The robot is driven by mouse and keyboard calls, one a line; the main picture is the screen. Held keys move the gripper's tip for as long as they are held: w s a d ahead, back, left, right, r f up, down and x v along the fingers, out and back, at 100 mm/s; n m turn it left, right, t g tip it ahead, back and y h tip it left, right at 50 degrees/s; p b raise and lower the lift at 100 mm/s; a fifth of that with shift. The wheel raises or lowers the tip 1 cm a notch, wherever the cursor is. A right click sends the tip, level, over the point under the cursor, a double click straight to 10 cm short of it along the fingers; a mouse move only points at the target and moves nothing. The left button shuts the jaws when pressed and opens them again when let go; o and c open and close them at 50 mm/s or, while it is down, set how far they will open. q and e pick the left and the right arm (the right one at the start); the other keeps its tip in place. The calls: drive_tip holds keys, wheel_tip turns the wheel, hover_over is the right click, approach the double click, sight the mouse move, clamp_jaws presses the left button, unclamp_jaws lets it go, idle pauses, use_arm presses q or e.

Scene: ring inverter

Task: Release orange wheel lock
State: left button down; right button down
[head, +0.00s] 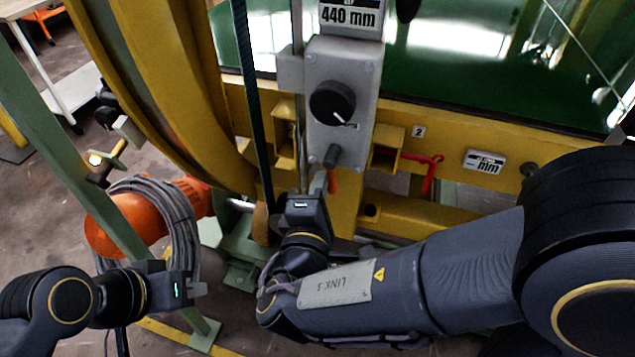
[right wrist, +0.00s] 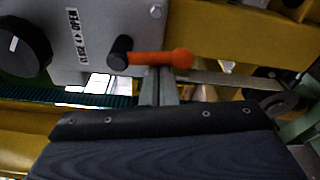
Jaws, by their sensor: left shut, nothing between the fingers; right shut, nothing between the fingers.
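A small orange lever (head: 333,182) hangs below the grey control box (head: 343,90), under a dark round knob end. In the right wrist view the orange lever (right wrist: 160,58) lies nearly level, with its dark pivot at its left end and a rounded tip at right. My right gripper (head: 318,184) is shut and empty, its fingertips right by the lever. In the right wrist view its fingertips (right wrist: 160,85) are just below the lever's middle; I cannot tell whether they touch it. My left gripper (head: 199,289) is shut and empty at lower left, far from the lever.
A large black dial (head: 332,103) sits on the box above the lever. A red handle (head: 432,172) is on the yellow frame to the right. A yellow curved ring (head: 165,90) and an orange cylinder with coiled grey cable (head: 150,200) stand to the left.

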drive_tip(key=n, duration=0.1)
drive_tip(key=d+n+p, duration=0.1)
drive_tip(key=n, duration=0.1)
drive_tip(key=d+n+p, duration=0.1)
drive_tip(key=shift+s+r+n+g, duration=0.15)
drive_tip(key=shift+s+n+g, duration=0.15)
drive_tip(key=shift+n, duration=0.1)
drive_tip(key=n+p, duration=0.2)
drive_tip(key=d+n+h, duration=0.1)
drive_tip(key=shift+s+d+r+g+p, duration=0.1)
drive_tip(key=shift+r+g+p, duration=0.2)
drive_tip(key=shift+p, duration=0.1)
drive_tip(key=shift+s+d+r+n+p, duration=0.1)
drive_tip(key=shift+d+n+p, duration=0.15)
drive_tip(key=shift+n+p, duration=0.45)
drive_tip(key=shift+s+d+r+n+p, duration=0.1)
drive_tip(key=shift+d+n+p, duration=0.1)
drive_tip(key=shift+n+p, duration=0.45)
drive_tip(key=shift+n, duration=0.25)
